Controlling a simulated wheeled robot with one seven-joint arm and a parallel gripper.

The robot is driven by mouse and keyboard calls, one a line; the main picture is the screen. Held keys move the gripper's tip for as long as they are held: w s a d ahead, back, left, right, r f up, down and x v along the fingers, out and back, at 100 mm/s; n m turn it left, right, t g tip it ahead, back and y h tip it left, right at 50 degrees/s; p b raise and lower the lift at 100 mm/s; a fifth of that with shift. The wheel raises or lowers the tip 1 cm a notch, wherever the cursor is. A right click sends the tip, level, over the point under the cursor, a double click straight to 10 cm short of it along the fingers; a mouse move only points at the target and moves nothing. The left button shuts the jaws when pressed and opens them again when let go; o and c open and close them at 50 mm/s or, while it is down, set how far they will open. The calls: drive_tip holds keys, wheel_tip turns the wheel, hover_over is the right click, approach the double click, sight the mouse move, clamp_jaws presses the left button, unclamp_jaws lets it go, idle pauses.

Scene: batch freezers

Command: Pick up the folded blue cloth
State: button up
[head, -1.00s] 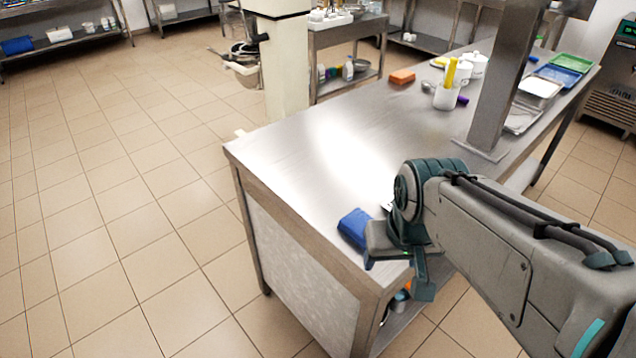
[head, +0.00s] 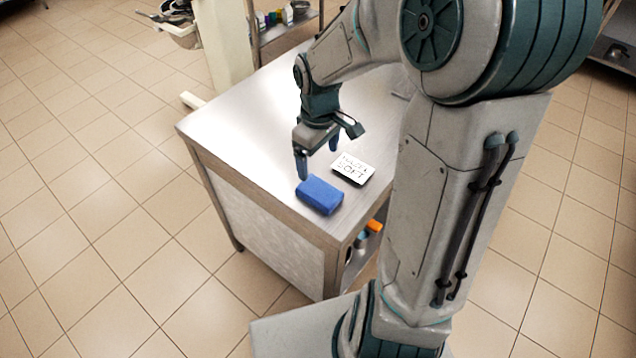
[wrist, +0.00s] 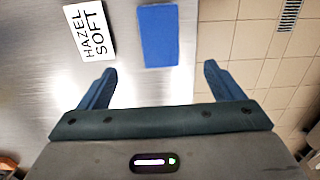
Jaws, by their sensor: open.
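The folded blue cloth (head: 320,195) lies on the metal table near its front corner. It also shows at the top of the wrist view (wrist: 158,36), ahead of the fingers and between their lines. My gripper (head: 318,160) is open and empty, just behind the cloth in the head view and apart from it. In the wrist view my two fingers (wrist: 160,85) are spread wide, with bare table and floor between them.
A white card reading "HAZEL SOFT" (head: 353,168) lies on the table (head: 240,125) close to the cloth's right. The table's edge runs close beside the cloth, with tiled floor beyond. An orange item (head: 373,226) is on the shelf below.

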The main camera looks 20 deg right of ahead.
sight(319, 189)
wheel_tip(319, 189, down, 12)
drive_tip(key=c, duration=1.1)
